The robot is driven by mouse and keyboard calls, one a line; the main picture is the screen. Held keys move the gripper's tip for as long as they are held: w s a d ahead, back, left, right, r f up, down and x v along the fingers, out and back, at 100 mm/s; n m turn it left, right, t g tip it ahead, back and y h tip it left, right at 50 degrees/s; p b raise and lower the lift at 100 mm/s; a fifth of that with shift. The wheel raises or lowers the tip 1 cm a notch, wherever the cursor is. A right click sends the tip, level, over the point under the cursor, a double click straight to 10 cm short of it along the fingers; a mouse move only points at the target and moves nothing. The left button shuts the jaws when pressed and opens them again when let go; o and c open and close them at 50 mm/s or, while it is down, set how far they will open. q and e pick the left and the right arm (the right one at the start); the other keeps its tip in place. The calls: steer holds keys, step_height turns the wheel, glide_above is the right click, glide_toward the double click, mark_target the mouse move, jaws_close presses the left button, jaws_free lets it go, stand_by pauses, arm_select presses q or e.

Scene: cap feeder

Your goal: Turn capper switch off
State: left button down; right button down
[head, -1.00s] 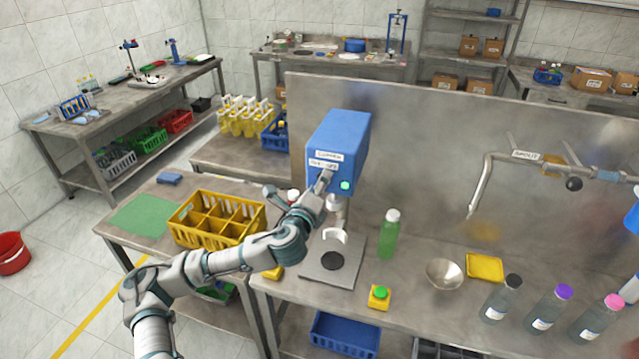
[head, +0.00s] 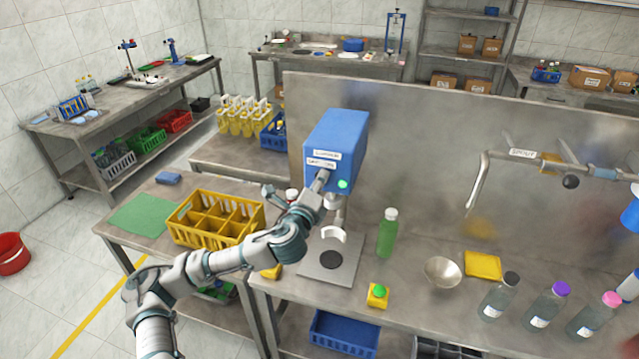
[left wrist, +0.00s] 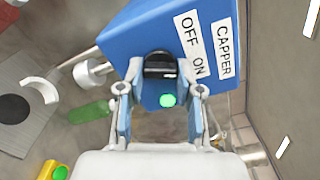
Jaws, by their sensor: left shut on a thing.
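The blue capper box (head: 338,137) stands on the bench against the steel back panel. It also fills the upper part of the left wrist view (left wrist: 125,30), with CAPPER and OFF/ON labels. Its black switch knob (left wrist: 160,64) sits below these labels, and a green lamp (left wrist: 168,100) beside it glows. My left gripper (left wrist: 160,74) is shut on the knob, one finger on each side. In the head view my left gripper (head: 321,180) is at the box front and hides the knob. I cannot tell which label the knob points to. My right gripper is out of view.
Below the box are a white holder (head: 333,235) on a steel plate and a green bottle (head: 387,235). A yellow button box (head: 377,296), steel bowl (head: 442,272) and several bottles stand to the right. A yellow crate (head: 190,237) is left of my arm.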

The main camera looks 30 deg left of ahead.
arm_select(q)
steer(key=n+p, duration=0.1)
steer(key=n, duration=1)
steer(key=shift+f, duration=0.2)
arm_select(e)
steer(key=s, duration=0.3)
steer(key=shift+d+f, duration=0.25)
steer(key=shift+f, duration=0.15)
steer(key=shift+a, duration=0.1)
arm_select(q)
steer(key=shift+f, duration=0.1)
steer(key=c, duration=0.9)
jaws_free()
steer(key=shift+o, duration=0.7)
steer(key=shift+a, duration=0.2)
